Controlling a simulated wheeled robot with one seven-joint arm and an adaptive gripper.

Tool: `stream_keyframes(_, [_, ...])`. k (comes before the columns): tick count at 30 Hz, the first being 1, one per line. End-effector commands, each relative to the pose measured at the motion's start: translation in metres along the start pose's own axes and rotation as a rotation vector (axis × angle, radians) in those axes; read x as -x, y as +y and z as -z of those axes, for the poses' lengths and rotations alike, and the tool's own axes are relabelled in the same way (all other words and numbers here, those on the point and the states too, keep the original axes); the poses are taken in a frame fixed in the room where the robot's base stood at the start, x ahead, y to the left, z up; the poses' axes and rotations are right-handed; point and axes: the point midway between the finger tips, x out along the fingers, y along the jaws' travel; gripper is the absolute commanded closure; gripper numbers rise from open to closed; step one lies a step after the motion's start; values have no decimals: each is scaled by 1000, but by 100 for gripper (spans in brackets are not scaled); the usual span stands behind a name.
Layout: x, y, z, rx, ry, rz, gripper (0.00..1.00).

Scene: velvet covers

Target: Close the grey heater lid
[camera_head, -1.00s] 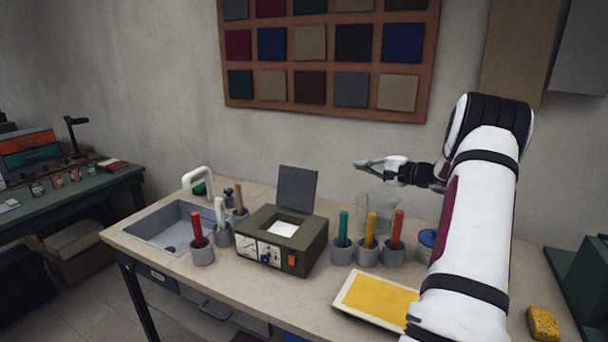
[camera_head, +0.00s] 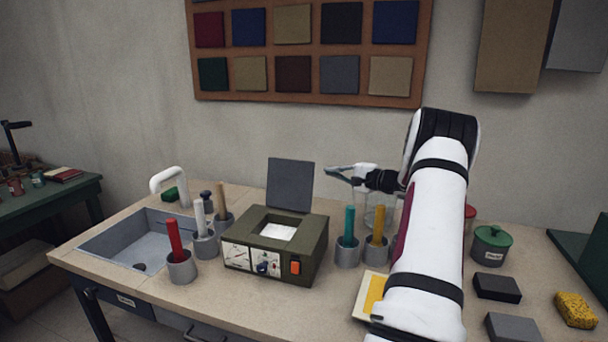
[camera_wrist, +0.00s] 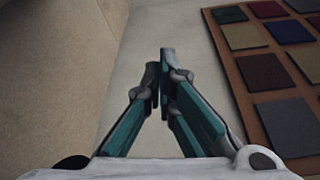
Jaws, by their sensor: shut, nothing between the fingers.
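The grey heater lid (camera_head: 290,185) stands open, nearly upright, at the back edge of the olive-green heater box (camera_head: 312,246). The box top shows a square opening with a white patch inside, and its front has picture labels and an orange switch. My gripper (camera_head: 328,171) is in the air just right of the lid's upper part, pointing left, apart from it as far as I can tell. In the wrist view my gripper (camera_wrist: 161,75) has its teal fingers drawn together at the tips, with nothing between them. The lid is not in the wrist view.
Cups with a teal handle (camera_head: 349,228) and a yellow handle (camera_head: 377,226) stand right of the heater. A red-handled cup (camera_head: 182,267) and others stand left, beside the sink (camera_head: 145,240). Swatches (camera_head: 340,75) hang above.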

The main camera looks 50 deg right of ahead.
Motion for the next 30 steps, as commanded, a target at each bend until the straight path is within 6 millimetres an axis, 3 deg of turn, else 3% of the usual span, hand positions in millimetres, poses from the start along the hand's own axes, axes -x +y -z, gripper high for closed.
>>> stream_keyframes(5, [-18, 0, -1, -1, -3, 0, 100])
stream_keyframes(20, [-100, 1, -1, 0, -3, -1, 100])
stream_keyframes(30, [-88, -2, -30, -2, 0, 0, 100])
